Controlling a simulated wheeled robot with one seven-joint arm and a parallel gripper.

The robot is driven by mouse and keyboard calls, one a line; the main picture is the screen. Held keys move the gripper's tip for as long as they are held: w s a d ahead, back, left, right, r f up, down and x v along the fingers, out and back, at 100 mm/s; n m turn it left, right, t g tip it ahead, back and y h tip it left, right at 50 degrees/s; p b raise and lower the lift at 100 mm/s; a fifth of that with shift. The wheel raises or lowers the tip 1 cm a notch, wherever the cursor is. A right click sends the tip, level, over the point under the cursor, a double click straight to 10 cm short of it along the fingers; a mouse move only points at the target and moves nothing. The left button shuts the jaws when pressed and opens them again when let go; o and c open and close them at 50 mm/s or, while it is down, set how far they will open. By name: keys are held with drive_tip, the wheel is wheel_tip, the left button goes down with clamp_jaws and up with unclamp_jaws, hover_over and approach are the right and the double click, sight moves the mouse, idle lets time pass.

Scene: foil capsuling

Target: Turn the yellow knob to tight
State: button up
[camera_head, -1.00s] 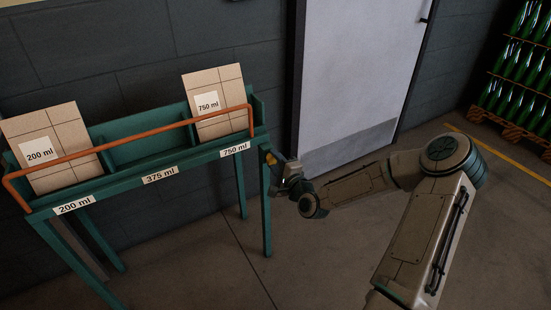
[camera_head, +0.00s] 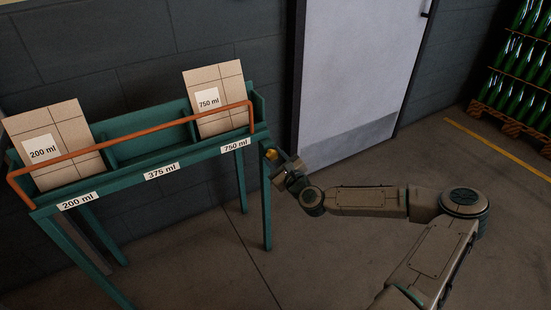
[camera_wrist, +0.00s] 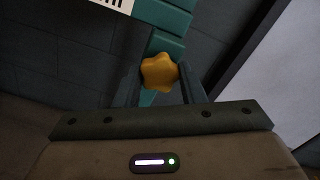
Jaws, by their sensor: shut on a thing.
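The yellow knob (camera_wrist: 159,72) is star-shaped and sits between the two fingers of my gripper (camera_wrist: 160,82) in the wrist view. My gripper is shut on it. In the head view the yellow knob (camera_head: 272,155) shows small at the right end of the green rack (camera_head: 205,152), just below its top, with my gripper (camera_head: 279,162) at it. I see no tight or loose marking near the knob, and the fingers cover its sides.
An orange rail (camera_head: 130,146) runs along the rack's front. Cartons labelled 200 ml (camera_head: 70,125) and 750 ml (camera_head: 228,85) stand in the outer compartments; the middle one is empty. A pale door (camera_head: 360,70) is behind. Green bottles (camera_head: 520,65) stand on pallets far right.

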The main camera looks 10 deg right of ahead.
drive_tip(key=shift+m, duration=0.8)
drive_tip(key=o, duration=1)
drive_tip(key=shift+s, duration=0.15)
drive_tip(key=v, duration=1.3)
drive_tip(key=shift+s+p, duration=0.25)
drive_tip(key=shift+p, duration=0.15)
drive_tip(key=shift+d, duration=0.1)
